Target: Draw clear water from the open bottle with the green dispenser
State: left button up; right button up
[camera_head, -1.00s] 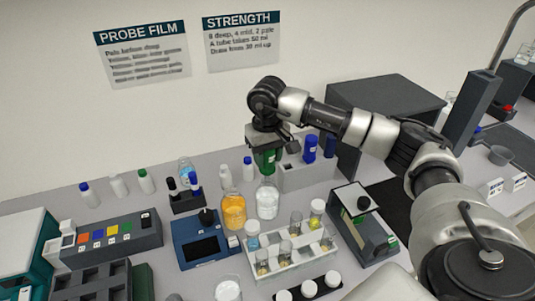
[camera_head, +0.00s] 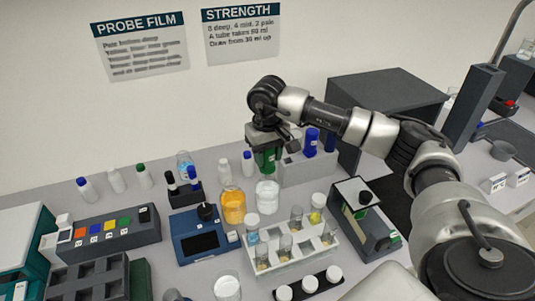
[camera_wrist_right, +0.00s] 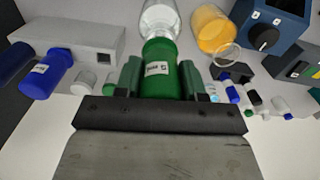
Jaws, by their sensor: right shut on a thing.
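My right gripper (camera_head: 265,148) is shut on the green dispenser (camera_head: 266,162). The dispenser also shows in the right wrist view (camera_wrist_right: 160,66), green with a white label, between the two fingers (camera_wrist_right: 161,80). The clear bottle (camera_head: 267,199) stands on the bench just below the dispenser in the head view. The right wrist view shows the clear bottle (camera_wrist_right: 160,18) directly past the dispenser's far end. I cannot tell whether the dispenser's tip is inside the bottle's mouth. My left gripper is not in view.
A bottle of orange liquid (camera_head: 232,208) stands close left of the clear bottle. A grey holder (camera_head: 308,170) with blue dispensers is at the right. A white tube rack (camera_head: 290,262) and a blue instrument (camera_head: 198,238) stand in front. Small capped bottles line the back.

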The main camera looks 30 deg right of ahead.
jog(key=shift+f+b, duration=1.2)
jog(key=shift+f, duration=0.2)
jog(key=shift+r+p, duration=0.35)
jog(key=shift+r, duration=0.2)
jog(key=shift+r+p, duration=2.75)
jog(key=shift+r, duration=2.3)
